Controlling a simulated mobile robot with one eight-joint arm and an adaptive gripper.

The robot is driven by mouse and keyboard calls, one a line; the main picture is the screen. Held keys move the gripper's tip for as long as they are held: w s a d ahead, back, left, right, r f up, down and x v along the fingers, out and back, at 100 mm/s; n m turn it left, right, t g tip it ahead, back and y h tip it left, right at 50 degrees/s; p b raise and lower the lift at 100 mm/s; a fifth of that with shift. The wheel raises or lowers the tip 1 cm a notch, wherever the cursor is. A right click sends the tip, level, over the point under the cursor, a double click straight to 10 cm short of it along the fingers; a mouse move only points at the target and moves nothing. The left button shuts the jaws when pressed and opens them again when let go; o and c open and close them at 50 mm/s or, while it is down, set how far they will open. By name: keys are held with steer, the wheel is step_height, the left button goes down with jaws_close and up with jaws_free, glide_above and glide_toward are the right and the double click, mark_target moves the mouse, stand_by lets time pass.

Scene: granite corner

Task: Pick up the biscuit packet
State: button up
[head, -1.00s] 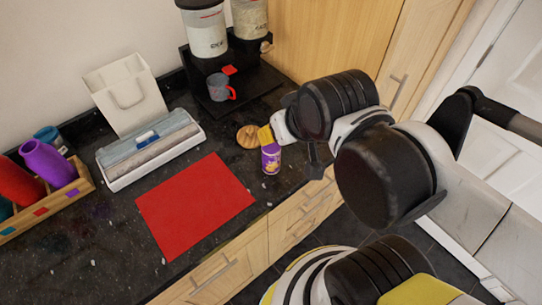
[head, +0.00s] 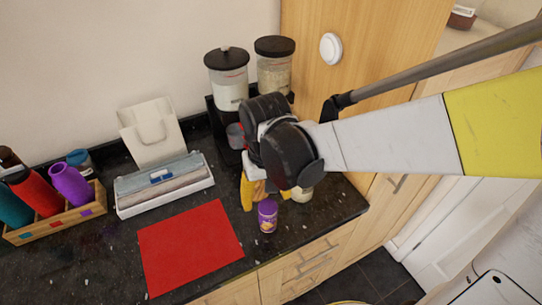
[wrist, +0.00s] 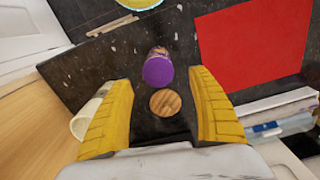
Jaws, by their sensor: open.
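The biscuit packet, which I take to be the small purple tube with a printed label (head: 267,216), stands upright on the dark counter near its front edge. My gripper (head: 258,190) is open, its yellow fingers just behind and above the tube in the head view. In the wrist view the tube (wrist: 157,69) shows beyond a round wooden disc (wrist: 166,102), between the two open yellow fingers (wrist: 160,78). Nothing is held.
A pale jar (head: 303,193) stands right of the tube, close to one finger in the wrist view. A red mat (head: 190,246) lies to the left. A bottle crate (head: 55,222) stands far left.

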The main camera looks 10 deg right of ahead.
mark_target(265, 205)
step_height(265, 205, down, 6)
steer(key=shift+a+r+b, duration=0.1)
steer(key=shift+a+b, duration=0.05)
steer(key=shift+b, duration=0.9)
steer(key=f+b, duration=0.1)
steer(key=f, duration=0.2)
steer(key=f+b, duration=0.1)
steer(key=f, duration=0.1)
steer(key=shift+s+d+f+b, duration=0.15)
steer(key=shift+s+d+b, duration=0.1)
steer(key=shift+d+b, duration=0.05)
steer(key=c, duration=1.4)
